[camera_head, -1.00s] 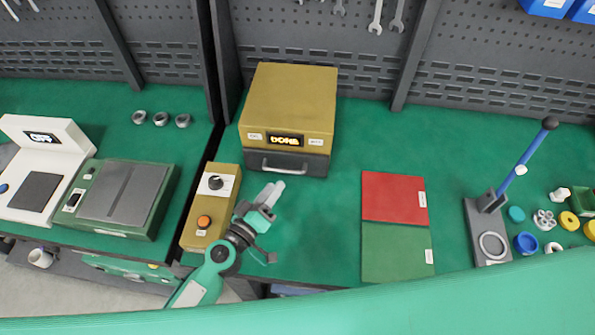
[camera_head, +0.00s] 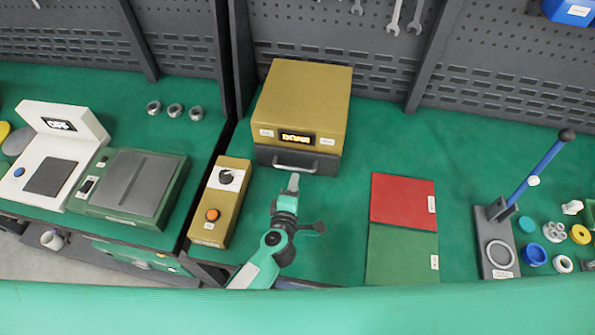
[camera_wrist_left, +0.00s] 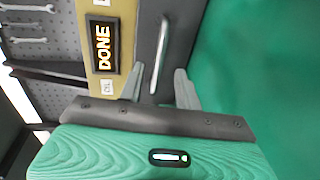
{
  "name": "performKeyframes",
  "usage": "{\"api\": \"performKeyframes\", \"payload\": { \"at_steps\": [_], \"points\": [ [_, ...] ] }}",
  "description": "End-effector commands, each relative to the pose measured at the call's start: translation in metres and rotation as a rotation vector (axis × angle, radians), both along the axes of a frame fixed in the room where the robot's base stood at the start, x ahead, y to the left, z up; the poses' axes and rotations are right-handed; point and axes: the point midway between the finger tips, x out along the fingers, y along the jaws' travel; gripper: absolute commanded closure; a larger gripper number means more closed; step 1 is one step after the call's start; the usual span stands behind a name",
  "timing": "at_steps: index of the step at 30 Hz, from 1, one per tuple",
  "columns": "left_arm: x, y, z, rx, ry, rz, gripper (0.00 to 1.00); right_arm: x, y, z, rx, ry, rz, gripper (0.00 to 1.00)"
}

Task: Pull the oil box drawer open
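The oil box (camera_head: 304,95) is a mustard-yellow box at the back of the green bench, with a lit "DONE" display (camera_head: 296,137). Its dark grey drawer (camera_head: 270,157) is along the bottom front and looks closed. A metal bar handle (camera_head: 294,168) is on the drawer front; it also shows in the left wrist view (camera_wrist_left: 160,55). My left gripper (camera_head: 294,181) is right at the handle, pointing to the drawer. In the left wrist view its fingers (camera_wrist_left: 157,82) are apart, with one end of the handle between them. I cannot tell whether they touch it. My right gripper is out of view.
A yellow control box (camera_head: 220,202) with a knob and orange button stands left of my gripper. Red (camera_head: 403,200) and green (camera_head: 402,255) pads lie to the right. A blue-handled lever press (camera_head: 497,240) stands further right. The bench between oil box and pads is clear.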

Motion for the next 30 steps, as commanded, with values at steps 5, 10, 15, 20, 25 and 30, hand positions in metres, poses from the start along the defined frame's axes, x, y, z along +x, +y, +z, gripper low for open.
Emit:
{"api": "performKeyframes", "payload": {
  "at_steps": [5,10,15,20,25,30],
  "points": [
    [0.032,-0.006,-0.006,0.001,-0.001,0.001,0.66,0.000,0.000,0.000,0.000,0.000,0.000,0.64],
    [0.049,-0.010,-0.011,0.001,0.000,0.000,0.66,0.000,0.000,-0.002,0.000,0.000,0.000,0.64],
    [0.056,-0.011,-0.012,0.001,-0.001,0.000,0.66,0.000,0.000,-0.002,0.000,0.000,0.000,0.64],
    [0.056,-0.011,-0.012,0.001,0.000,0.000,0.66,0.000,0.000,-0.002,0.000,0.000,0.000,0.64],
    [0.056,-0.011,-0.012,0.001,0.000,0.000,0.82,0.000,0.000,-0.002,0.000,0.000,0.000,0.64],
    [0.056,-0.011,-0.012,0.001,0.000,0.000,1.00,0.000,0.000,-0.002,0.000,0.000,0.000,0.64]
  ]
}}
